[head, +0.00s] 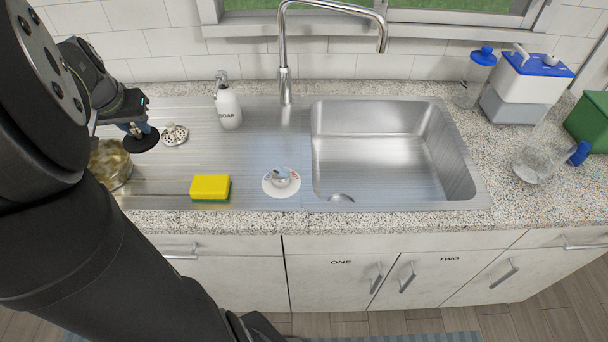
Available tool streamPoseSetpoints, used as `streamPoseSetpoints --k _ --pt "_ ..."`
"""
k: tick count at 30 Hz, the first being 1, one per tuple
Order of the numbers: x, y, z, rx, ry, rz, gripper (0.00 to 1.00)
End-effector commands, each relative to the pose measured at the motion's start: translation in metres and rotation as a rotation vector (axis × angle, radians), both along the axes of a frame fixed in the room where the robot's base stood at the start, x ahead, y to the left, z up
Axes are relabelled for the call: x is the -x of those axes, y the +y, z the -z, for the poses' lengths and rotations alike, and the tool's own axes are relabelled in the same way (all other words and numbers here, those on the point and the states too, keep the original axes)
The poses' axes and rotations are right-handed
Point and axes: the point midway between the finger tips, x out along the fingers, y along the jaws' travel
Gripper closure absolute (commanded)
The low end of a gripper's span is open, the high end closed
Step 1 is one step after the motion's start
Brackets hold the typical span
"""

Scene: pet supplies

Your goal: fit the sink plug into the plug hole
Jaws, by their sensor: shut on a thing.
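My gripper (135,128) is at the left, above the left end of the steel drainboard. It is shut on a dark round disc, the sink plug (143,141), held flat beneath the fingers. The fingers are small and partly hidden by my arm. The sink basin (375,150) is to the right, empty over most of its floor. A small rounded metal shape at its front edge looks like the plug hole (341,197), partly cut off by the front rim. The plug is well apart from it.
A perforated metal strainer (174,134) lies beside the plug. A glass bowl (112,168), soap bottle (228,106), sponge (210,187) and white saucer (270,191) with a metal item stand on the drainboard. The tall faucet (285,62) rises behind. Containers (525,88) crowd the right counter.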

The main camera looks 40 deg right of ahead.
Motion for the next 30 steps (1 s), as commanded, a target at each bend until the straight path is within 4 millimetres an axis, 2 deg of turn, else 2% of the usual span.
streamPoseSetpoints --k 1,5,8,10,14,20,26,30 --pt "-0.01 0.009 -0.005 -0.001 -0.002 -0.058 1.0" --pt "-0.029 0.02 -0.014 -0.001 -0.002 -0.184 1.0" --pt "-0.039 0.021 -0.022 0.0 -0.002 -0.253 1.0" --pt "-0.045 0.014 -0.029 0.0 -0.002 -0.286 1.0" --pt "-0.044 -0.017 -0.039 0.0 -0.001 -0.281 1.0" --pt "-0.027 -0.076 -0.049 0.001 -0.001 -0.181 1.0" --pt "0.012 -0.15 -0.055 0.001 -0.001 0.004 1.0" --pt "0.048 -0.201 -0.056 0.0 0.0 0.169 1.0"
